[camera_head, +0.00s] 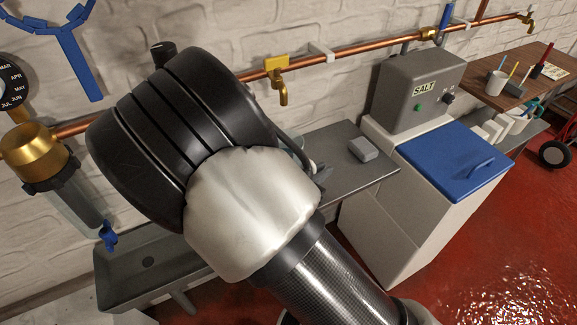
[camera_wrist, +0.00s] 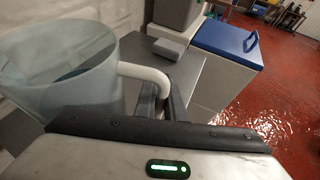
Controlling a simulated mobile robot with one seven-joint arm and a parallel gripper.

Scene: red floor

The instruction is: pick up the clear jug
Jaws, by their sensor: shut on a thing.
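The clear jug (camera_wrist: 75,75) fills the left of the wrist view, a see-through, greyish vessel with a wide round rim and a pale handle (camera_wrist: 146,73) on its right side. My gripper (camera_wrist: 162,104) is shut on that handle, with dark fingers around its lower part. In the head view my arm covers most of the gripper; only a dark part of the gripper (camera_head: 321,178) and a small piece of the jug (camera_head: 296,142) show past it. Whether the jug's base touches the counter is hidden.
A grey counter (camera_head: 350,180) holds a small grey block (camera_head: 363,149). A sink (camera_head: 140,265) lies at the left. A copper pipe with brass taps (camera_head: 280,75) runs along the wall.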

